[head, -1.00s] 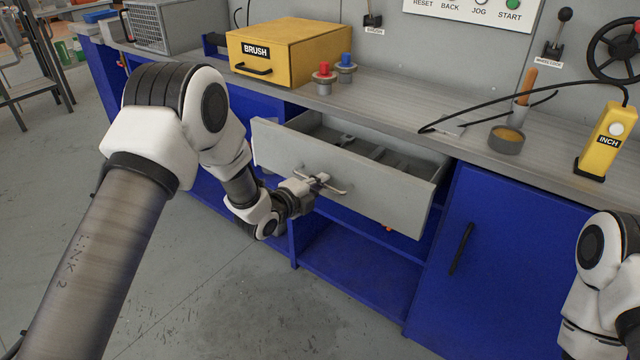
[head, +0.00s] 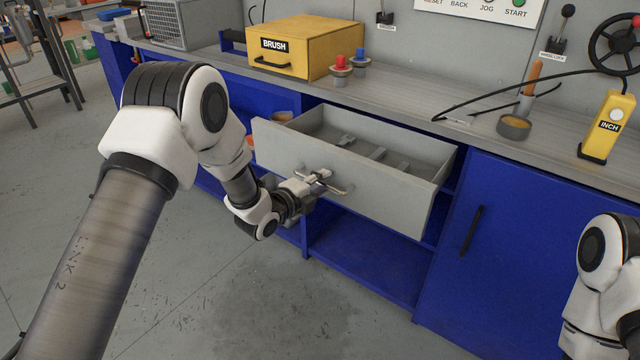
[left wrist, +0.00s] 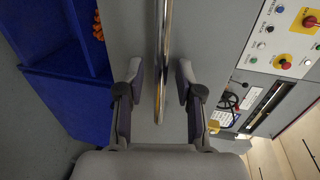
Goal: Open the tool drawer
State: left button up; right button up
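The tool drawer (head: 335,181) is a grey drawer under the workbench, pulled well out with its interior dividers showing. Its bar handle (head: 340,189) is on the front face. My left gripper (head: 321,178) is at the handle. In the left wrist view, the handle (left wrist: 160,70) runs between the two fingers of my left gripper (left wrist: 159,85). The fingers stand apart, with a visible gap on each side of the bar. My right arm shows at the right edge of the head view, but its gripper is out of frame.
A blue cabinet door (head: 500,225) is right of the drawer, and an open blue shelf (head: 365,260) is below it. On the benchtop (head: 430,112) are a yellow BRUSH box (head: 300,48), red and blue knobs, a small cup (head: 513,127) and a yellow INCH pendant (head: 607,127).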

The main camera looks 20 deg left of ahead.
pick_arm(q)
jog(key=v, duration=1.2)
